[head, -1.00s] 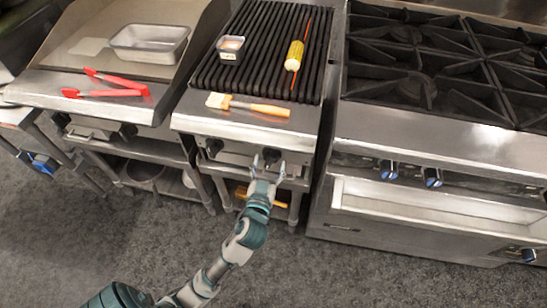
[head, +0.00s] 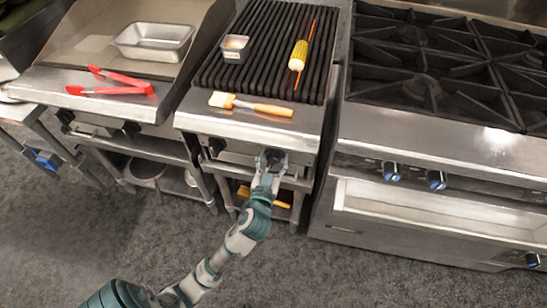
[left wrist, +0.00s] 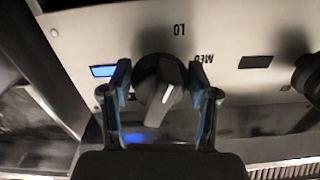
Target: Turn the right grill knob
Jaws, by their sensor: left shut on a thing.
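The right grill knob (left wrist: 158,88) is dark and round with a raised grip bar. It sits on the metal front panel of the grill (head: 250,122), beside printed LO and MED marks that appear upside down in the left wrist view. My left gripper (head: 271,159) is at this knob, with one finger on either side, shut on it. The fingers largely cover the knob in the head view. The grip bar looks slightly tilted in the left wrist view. My right gripper is not in view.
The other grill knob (left wrist: 308,78) is at the right edge of the left wrist view. A stove (head: 430,140) stands right; red tongs (head: 115,83) lie left.

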